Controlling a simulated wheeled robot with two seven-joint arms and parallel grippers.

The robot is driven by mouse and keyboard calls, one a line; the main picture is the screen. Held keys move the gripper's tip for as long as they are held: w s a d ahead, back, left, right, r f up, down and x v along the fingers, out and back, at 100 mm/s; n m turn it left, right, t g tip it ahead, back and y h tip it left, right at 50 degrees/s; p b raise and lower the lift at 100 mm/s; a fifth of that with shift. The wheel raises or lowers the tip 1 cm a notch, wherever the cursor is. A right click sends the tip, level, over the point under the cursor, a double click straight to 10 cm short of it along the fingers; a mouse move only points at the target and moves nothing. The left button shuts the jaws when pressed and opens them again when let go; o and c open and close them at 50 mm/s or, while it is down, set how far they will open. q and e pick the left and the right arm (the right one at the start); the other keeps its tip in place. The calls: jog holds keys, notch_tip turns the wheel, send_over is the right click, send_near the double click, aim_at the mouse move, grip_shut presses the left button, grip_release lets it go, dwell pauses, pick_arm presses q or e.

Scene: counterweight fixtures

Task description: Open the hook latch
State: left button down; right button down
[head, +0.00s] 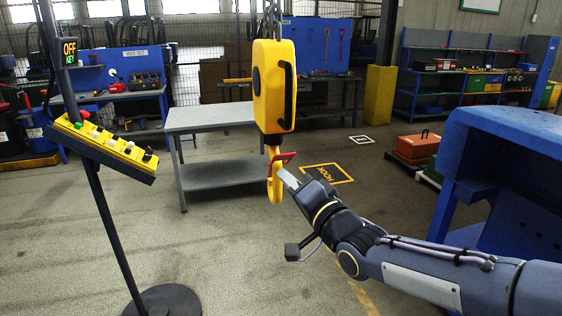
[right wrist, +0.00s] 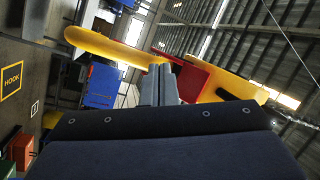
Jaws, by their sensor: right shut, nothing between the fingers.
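A yellow hook (head: 274,190) hangs under a yellow hoist body (head: 273,87) in the middle of the head view. Its red latch (head: 285,158) sits at the top of the hook and slants up to the right. My right gripper (head: 284,176) is shut and empty, with its fingertips at the hook's right side, just below the latch. In the right wrist view, the shut fingers (right wrist: 160,84) lie between the yellow hook (right wrist: 112,47) and the red latch (right wrist: 188,76). I cannot tell whether they touch the latch. My left gripper is not in view.
A yellow control panel (head: 103,142) on a black stand is at the left. A grey table (head: 215,117) stands behind the hook. A blue structure (head: 510,150) is close on the right, near my right arm. The floor marking "HOOK" (head: 327,174) lies behind.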

aim_at(287, 158)
jog(key=shift+w+r, duration=0.1)
jog(key=shift+r, duration=0.05)
jog(key=shift+w+a+r, duration=0.1)
jog(key=shift+w+r, duration=0.05)
jog(key=shift+r, duration=0.05)
jog(key=shift+w+a+r+p, duration=0.2)
jog(key=shift+w+r+p, duration=0.45)
jog(key=shift+r, duration=0.25)
jog(key=shift+w+a+r+p, duration=0.2)
jog(key=shift+w+r+p, duration=0.4)
jog(key=shift+r, duration=0.25)
dwell(2.2)
dwell(0.4)
jog(key=shift+s+d+f+b, duration=0.3)
jog(key=shift+s+f+b, duration=0.45)
jog(key=shift+f+b, duration=0.5)
jog(key=shift+s+d+f+b, duration=0.25)
jog(key=shift+s+f+b, duration=0.55)
jog(key=shift+b, duration=0.75)
jog(key=s+f+b, duration=0.1)
jog(key=f+b, duration=0.1)
jog(key=s+d+f+b, duration=0.1)
jog(key=f+b, duration=0.1)
jog(key=b, duration=0.1)
jog(key=shift+s, duration=0.4)
